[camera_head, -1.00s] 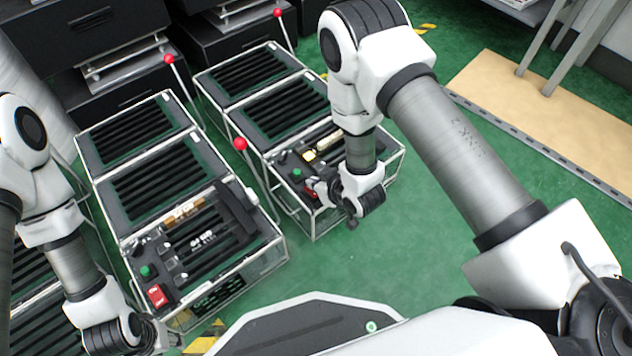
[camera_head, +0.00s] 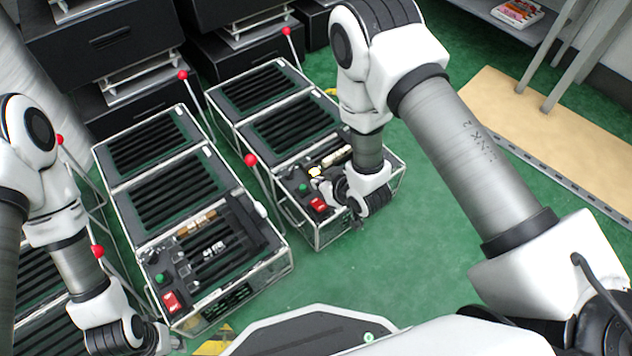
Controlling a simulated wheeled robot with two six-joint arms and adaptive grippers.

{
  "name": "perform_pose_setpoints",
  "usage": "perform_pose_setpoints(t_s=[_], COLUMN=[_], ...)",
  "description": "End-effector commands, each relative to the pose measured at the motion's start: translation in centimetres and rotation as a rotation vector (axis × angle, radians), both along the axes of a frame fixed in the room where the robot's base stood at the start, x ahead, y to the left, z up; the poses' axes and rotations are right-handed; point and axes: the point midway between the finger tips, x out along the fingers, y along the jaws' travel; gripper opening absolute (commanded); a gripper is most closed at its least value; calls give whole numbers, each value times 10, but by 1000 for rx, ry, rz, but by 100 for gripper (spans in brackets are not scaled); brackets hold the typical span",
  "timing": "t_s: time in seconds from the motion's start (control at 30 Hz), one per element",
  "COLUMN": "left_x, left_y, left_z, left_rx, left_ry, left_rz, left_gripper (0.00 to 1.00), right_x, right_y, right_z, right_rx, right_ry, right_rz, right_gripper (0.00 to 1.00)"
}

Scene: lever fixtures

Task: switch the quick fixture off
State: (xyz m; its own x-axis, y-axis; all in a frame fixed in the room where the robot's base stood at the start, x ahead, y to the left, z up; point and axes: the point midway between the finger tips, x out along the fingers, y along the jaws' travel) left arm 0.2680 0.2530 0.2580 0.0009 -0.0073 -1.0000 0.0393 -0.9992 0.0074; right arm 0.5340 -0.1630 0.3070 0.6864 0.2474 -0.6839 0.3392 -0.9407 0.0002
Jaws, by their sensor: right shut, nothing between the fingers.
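The right-hand fixture (camera_head: 262,128) is a black slatted unit in a clear frame. Its front panel has a red rocker switch (camera_head: 318,205), a green button (camera_head: 303,188) and a small lit yellow-white lamp (camera_head: 315,172). My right gripper (camera_head: 328,188) is shut and empty, low over this panel, with its fingers close beside the red switch and lamp; I cannot tell whether they touch. A similar fixture (camera_head: 150,190) stands to its left, with a red switch (camera_head: 170,302) and green button (camera_head: 161,279). My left gripper (camera_head: 165,343) is at the bottom left, its fingers partly hidden.
Red-knobbed levers (camera_head: 250,160) stand beside the fixtures; another red-knobbed lever (camera_head: 183,75) rises further back. Black drawer units (camera_head: 110,45) fill the back. Green floor (camera_head: 440,240) is open to the right of the fixtures.

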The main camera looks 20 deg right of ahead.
Motion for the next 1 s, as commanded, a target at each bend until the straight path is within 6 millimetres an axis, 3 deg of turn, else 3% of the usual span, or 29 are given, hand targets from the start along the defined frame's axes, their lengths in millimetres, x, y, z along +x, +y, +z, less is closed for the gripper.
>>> perform_pose_setpoints(t_s=[0.03,0.1,0.3,0.9,1.0], left_x=[0,0,0,0,0], left_y=[0,0,0,0,0], left_z=[13,20,29,28,28], left_rx=[0,0,0,0,0], left_ry=[0,0,0,0,0], left_rz=[0,0,0,0,0], left_gripper=[40,40,40,40,40], right_x=[-6,-13,-27,-30,-40], right_y=[-2,-5,-10,-11,-16], right_z=[17,30,50,50,39], right_rx=[1,1,0,0,5], right_ry=[0,0,-1,0,31], right_rz=[-2,-2,0,0,-17], right_gripper=[0,0,0,0,0])
